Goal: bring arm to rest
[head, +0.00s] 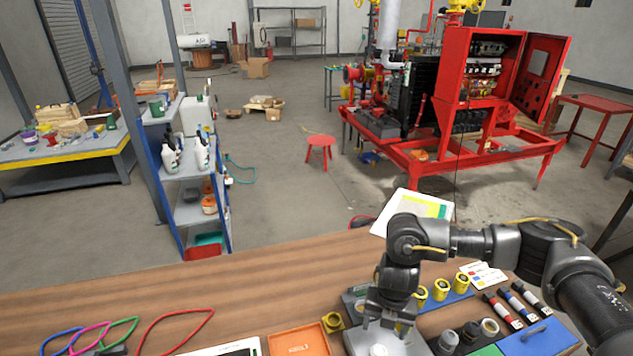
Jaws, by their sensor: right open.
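My right arm comes in from the right over the wooden bench (255,290). Its gripper (384,329) points down and is open, with a gap between the fingers. It is above a grey plate (415,346) with a round pale piece (380,350) at the bottom edge of the view. Nothing shows between the fingers. I cannot tell whether the fingertips touch the pale piece. My left gripper is not in view.
Several yellow fittings (440,290) stand on a blue tray right of the gripper. Red, blue and black cylinders (510,305) lie farther right. An orange tray (298,341) and coloured loops (175,325) lie left. The bench's middle left is clear.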

